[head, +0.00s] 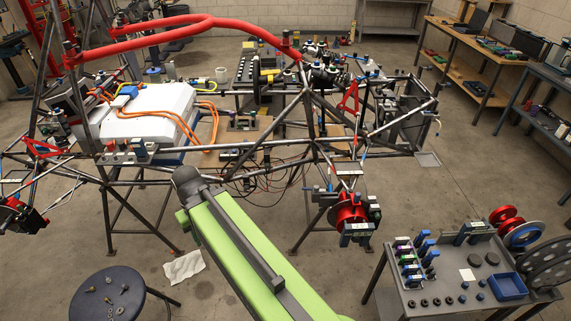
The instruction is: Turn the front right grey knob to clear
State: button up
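The tube chassis (310,110) stands on trestles across the middle, with a red roll bar (180,30) over it. At its near right corner is a red hub assembly (352,212) with dark and blue parts around it. Another red hub (12,212) is at the left edge. I cannot make out a grey knob for certain; parts at the corners are too small to tell. My green arm link (235,250) reaches from the bottom middle to a dark grey joint in front of the chassis. My gripper's fingers do not show.
A grey bench (470,298) at the lower right holds small tools, a blue tray (508,286) and discs. A dark round stool (108,293) with small parts stands lower left. A white cloth (184,266) lies on the floor. Floor between hub and bench is narrow.

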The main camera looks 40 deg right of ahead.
aim_at(316, 188)
jog(key=z, duration=1.95)
jog(key=k, duration=1.2)
jog(key=u, duration=0.35)
jog(key=i, duration=1)
jog(key=z, duration=0.2)
jog(key=k, duration=0.1)
jog(key=u, duration=0.1)
